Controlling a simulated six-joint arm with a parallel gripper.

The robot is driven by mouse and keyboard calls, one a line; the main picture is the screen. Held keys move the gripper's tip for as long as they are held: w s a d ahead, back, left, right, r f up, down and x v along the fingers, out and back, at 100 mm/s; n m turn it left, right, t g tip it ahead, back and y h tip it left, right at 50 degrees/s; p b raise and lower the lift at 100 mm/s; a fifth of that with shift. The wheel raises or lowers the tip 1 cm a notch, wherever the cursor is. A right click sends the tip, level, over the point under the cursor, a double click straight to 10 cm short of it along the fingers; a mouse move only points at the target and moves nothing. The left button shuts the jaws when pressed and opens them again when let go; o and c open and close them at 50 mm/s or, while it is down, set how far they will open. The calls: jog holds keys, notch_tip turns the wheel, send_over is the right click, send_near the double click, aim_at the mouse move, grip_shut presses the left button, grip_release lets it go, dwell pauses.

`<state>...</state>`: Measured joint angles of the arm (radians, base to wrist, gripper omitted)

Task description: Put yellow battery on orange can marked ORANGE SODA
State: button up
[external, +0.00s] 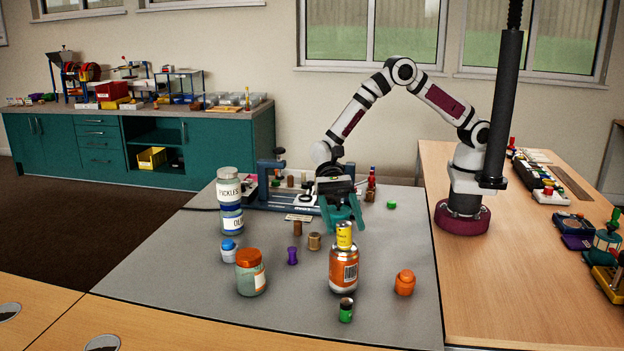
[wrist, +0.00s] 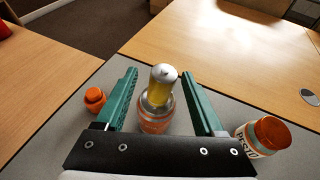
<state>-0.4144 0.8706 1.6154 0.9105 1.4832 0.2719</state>
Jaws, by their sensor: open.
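The yellow battery (external: 344,235) stands upright on top of the orange can (external: 343,270), which stands on the grey table mat. In the external view the can shows a barcode; its name is not readable. In the wrist view the battery (wrist: 162,86) with its silver end rises from the can (wrist: 155,118). My gripper (external: 343,217) is open just above and around the battery's top. In the wrist view its two green fingers (wrist: 164,88) stand on either side of the battery, with gaps between.
An orange jar (external: 404,283) stands right of the can, a green battery (external: 346,310) in front. A pesto jar (external: 251,273), blue jar (external: 229,251) and purple spool (external: 292,256) are at left. Stacked pickles (external: 228,183) and olives jars stand farther back.

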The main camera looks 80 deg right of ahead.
jog(key=v, duration=0.7)
jog(key=s+d+r+n+t+h, duration=0.1)
jog(key=s+d+r+n+h, duration=0.1)
jog(key=s+d+r, duration=0.3)
jog(key=s+d+r+n+t+h, duration=0.1)
jog(key=s+d+r+n+h, duration=0.1)
jog(key=s+d, duration=0.35)
jog(key=s+d+f+n+t+h, duration=0.1)
jog(key=s+d+n+h, duration=0.1)
jog(key=s+d, duration=0.4)
jog(key=s+d+f+n+t+h, duration=0.1)
jog(key=s+d+h, duration=0.3)
jog(key=d, duration=0.7)
jog(key=shift+s+n+t+h, duration=0.4)
jog(key=shift+s+n+t, duration=0.15)
jog(key=shift+s, duration=0.4)
